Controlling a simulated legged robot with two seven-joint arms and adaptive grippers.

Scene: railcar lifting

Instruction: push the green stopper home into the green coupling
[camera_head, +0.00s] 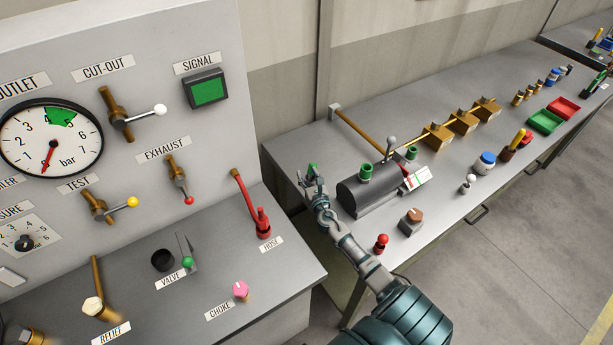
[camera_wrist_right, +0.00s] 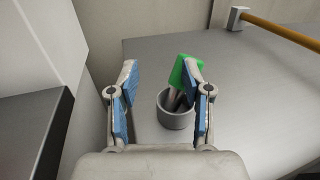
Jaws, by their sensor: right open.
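My right gripper (camera_head: 316,187) is open at the left end of the workbench, left of a black cylinder. In the right wrist view, its blue-padded fingers (camera_wrist_right: 160,85) are apart with nothing gripped. A green-topped piece (camera_wrist_right: 183,70) with a grey shank leans in a small grey cup (camera_wrist_right: 175,112), partly behind the right-hand finger. Its green top also shows beyond the gripper in the head view (camera_head: 312,170). I cannot tell whether it is the stopper. My left gripper is out of view.
The black cylinder (camera_head: 360,196) with its upright lever (camera_head: 390,146) stands right of my gripper. An orange rod (camera_head: 358,132) runs behind it. A red knob (camera_head: 381,243) and a brown-topped block (camera_head: 411,220) sit near the front edge. The gauge panel (camera_head: 150,35) stands at left.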

